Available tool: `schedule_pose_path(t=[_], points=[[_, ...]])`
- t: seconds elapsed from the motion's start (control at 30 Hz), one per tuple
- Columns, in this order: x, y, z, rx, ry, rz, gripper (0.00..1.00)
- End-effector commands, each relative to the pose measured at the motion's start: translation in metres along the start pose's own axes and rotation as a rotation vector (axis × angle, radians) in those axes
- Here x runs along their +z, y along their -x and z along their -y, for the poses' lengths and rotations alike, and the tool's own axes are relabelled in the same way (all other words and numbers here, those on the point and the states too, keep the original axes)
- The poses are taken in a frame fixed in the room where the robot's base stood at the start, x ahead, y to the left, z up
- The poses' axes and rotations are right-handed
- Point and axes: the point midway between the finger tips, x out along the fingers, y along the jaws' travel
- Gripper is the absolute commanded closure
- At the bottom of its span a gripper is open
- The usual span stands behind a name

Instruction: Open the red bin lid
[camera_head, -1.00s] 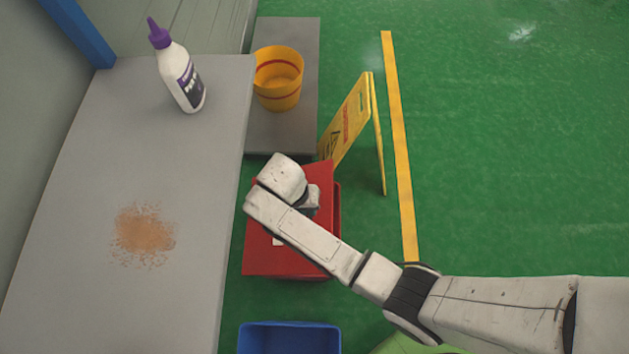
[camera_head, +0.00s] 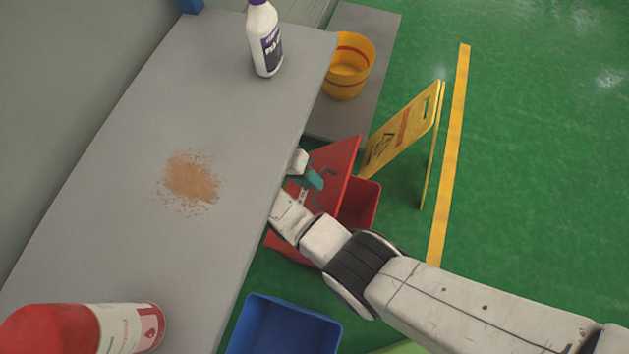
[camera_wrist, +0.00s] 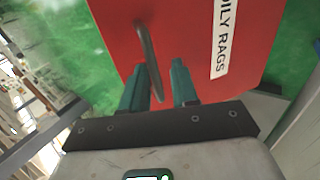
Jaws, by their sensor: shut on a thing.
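The red bin (camera_head: 360,205) stands on the green floor beside the grey table. Its red lid (camera_head: 338,163) is tilted up, and part of the bin's opening shows to its right. In the wrist view the lid (camera_wrist: 190,35) fills the upper middle, with a white label reading "OILY RAGS" (camera_wrist: 222,38) and a thin metal handle (camera_wrist: 148,52). My gripper (camera_wrist: 159,68) has its teal fingers on either side of the handle and is shut on it. In the head view my gripper (camera_head: 314,179) is at the lid's face, partly hidden by my wrist and the table edge.
The grey table (camera_head: 130,240) holds a white bottle (camera_head: 265,45), a brown spill (camera_head: 190,180) and a red-and-white container (camera_head: 90,328). A blue bin (camera_head: 285,325) stands in front of the red bin. A yellow sign (camera_head: 405,130) and yellow bucket (camera_head: 348,65) stand behind. The floor right is clear.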

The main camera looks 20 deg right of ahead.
Motion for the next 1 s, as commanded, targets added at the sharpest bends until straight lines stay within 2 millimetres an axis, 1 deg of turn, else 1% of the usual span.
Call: schedule_pose_path(t=[0.03, 0.53, 0.57, 0.63, 0.67, 1.0], points=[[0.0035, -0.0048, 0.0112, -0.022, 0.015, 0.001, 1.00], [0.0039, -0.0053, 0.0103, -0.003, 0.014, 0.004, 1.00], [0.0038, -0.0054, 0.0104, -0.004, 0.014, 0.004, 0.71], [0.0037, -0.0053, 0.0102, -0.004, 0.014, 0.004, 0.64], [0.0036, -0.0051, 0.0101, -0.004, 0.014, 0.004, 0.62], [0.0022, -0.0025, 0.0091, -0.007, 0.011, 0.004, 0.62]])
